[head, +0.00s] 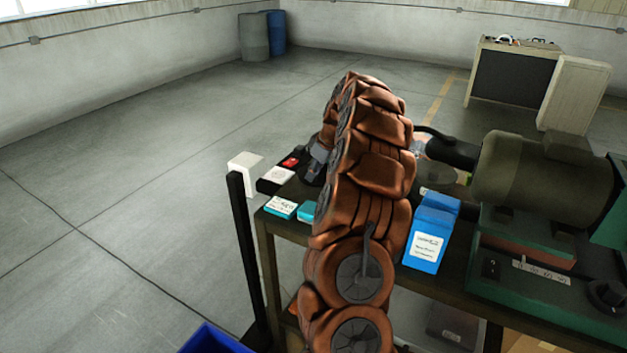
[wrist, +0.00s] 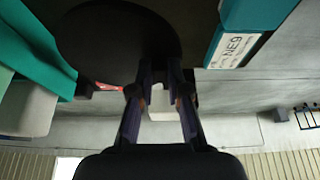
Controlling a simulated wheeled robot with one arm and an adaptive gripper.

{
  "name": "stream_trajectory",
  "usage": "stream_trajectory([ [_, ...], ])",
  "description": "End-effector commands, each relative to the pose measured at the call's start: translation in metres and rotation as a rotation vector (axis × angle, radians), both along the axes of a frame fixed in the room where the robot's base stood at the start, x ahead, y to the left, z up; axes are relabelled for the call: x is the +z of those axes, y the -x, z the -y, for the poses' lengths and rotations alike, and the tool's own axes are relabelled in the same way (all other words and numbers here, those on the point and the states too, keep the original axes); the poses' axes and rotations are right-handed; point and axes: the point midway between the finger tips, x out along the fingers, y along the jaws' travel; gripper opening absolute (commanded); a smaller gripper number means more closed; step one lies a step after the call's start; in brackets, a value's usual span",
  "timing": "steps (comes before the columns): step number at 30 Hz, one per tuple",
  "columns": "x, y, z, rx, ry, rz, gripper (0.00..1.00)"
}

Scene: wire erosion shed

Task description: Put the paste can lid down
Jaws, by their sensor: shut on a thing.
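My gripper (wrist: 160,72) is shut on a dark round disc, the paste can lid (wrist: 118,40), in the wrist view. The lid lies across the fingertips and covers part of the scene behind it. In the head view my gripper (head: 319,158) shows only partly, over the left part of the workbench (head: 264,232), because my copper-coloured arm hides much of it. I cannot tell whether the lid touches the bench. The paste can itself cannot be made out for sure.
Teal boxes (head: 281,207) stand near the bench's front left edge, with a dark box with a white label (head: 277,175) and a red item (head: 290,162) behind. A blue box (head: 427,240) and a large motor machine (head: 540,178) stand right of my arm.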

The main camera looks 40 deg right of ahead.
Motion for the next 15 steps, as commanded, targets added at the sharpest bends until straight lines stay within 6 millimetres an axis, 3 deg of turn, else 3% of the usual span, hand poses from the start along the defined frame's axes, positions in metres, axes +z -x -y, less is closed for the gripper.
stream_trajectory([
  [11,-0.036,0.000,0.000,-0.002,0.000,-0.001,0.00],
  [15,-0.039,0.000,0.000,-0.001,0.002,0.001,0.00],
])
